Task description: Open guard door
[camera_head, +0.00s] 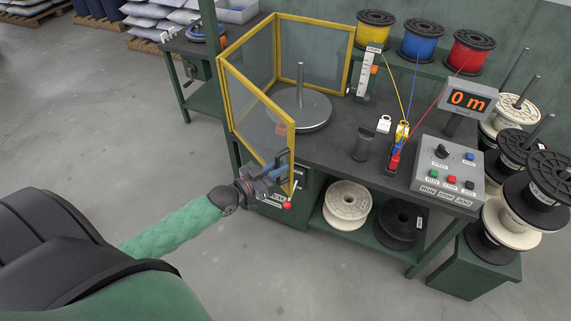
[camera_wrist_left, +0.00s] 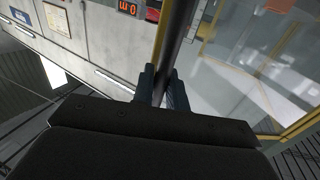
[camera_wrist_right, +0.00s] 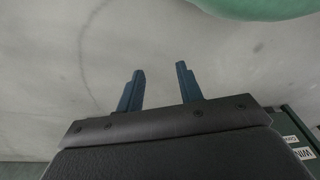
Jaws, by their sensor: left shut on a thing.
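The guard door (camera_head: 258,115) is a yellow-framed clear panel hinged at the left post of the guard around the turntable (camera_head: 301,110). It stands at an angle, with its free edge out past the bench's front edge. My left gripper (camera_head: 284,163) is at that free edge, shut on a dark upright bar, the door handle (camera_wrist_left: 177,40). In the left wrist view the bar runs between my left fingers (camera_wrist_left: 162,74), beside the yellow frame. My right gripper (camera_wrist_right: 159,70) is open and empty over grey floor, and is not seen in the head view.
Coloured wire spools (camera_head: 422,40) line the back. Spool stacks (camera_head: 535,180) stand at right. Floor at front left is clear.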

